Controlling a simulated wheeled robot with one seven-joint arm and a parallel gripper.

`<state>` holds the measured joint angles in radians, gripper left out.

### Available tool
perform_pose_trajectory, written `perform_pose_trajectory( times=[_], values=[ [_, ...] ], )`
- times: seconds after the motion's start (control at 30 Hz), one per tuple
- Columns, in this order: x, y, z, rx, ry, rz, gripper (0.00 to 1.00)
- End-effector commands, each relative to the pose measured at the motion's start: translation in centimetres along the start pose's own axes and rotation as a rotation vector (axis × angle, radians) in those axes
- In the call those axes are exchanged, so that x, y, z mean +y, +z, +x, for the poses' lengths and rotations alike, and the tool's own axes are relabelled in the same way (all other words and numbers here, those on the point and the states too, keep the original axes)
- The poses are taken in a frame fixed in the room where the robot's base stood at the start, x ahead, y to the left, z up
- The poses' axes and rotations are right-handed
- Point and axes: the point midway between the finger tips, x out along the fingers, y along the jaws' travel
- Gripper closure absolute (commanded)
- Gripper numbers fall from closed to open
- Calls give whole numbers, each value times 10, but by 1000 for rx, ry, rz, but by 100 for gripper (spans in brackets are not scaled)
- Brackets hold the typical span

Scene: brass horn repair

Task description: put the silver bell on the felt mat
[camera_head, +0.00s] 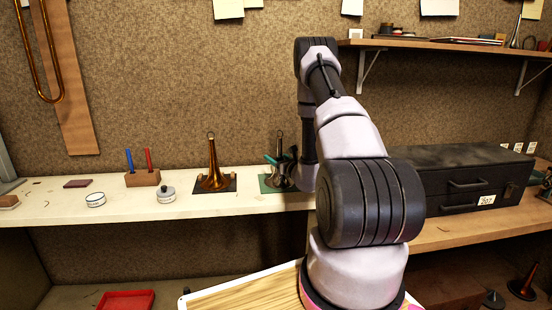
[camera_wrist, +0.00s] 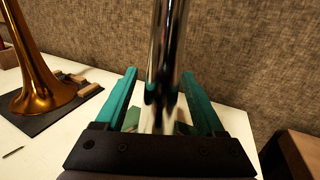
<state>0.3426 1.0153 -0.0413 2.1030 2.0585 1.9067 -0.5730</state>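The silver bell (camera_head: 279,149) stands upright on a green mat (camera_head: 265,184) on the white shelf, its foot partly hidden by my gripper. Its shiny dark stem (camera_wrist: 167,60) rises through the middle of the wrist view. My gripper (camera_head: 278,160) has teal fingers on both sides of the bell. In the wrist view, my gripper (camera_wrist: 158,85) shows a gap between the left finger and the stem, so it looks open around the bell. Whether the right finger touches it is unclear.
A brass bell (camera_head: 212,168) stands on a dark mat just left, also in the wrist view (camera_wrist: 45,85). Further left are a pen block (camera_head: 143,178), a round tin (camera_head: 167,194) and a white tin (camera_head: 95,200). A black case (camera_head: 450,175) stands right.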

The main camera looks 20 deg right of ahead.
Motion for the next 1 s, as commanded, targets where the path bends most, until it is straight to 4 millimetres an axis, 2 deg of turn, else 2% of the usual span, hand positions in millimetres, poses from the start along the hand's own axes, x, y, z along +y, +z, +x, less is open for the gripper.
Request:
perform_pose_trajectory(
  times=[0.37,0.57,0.8,1.0],
  values=[
    [0,5,0,-1,0,0,27],
    [-1,3,-32,4,-3,3,27],
    [-1,3,-85,4,-3,3,27],
    [-1,3,-113,3,-2,3,27]
  ],
)
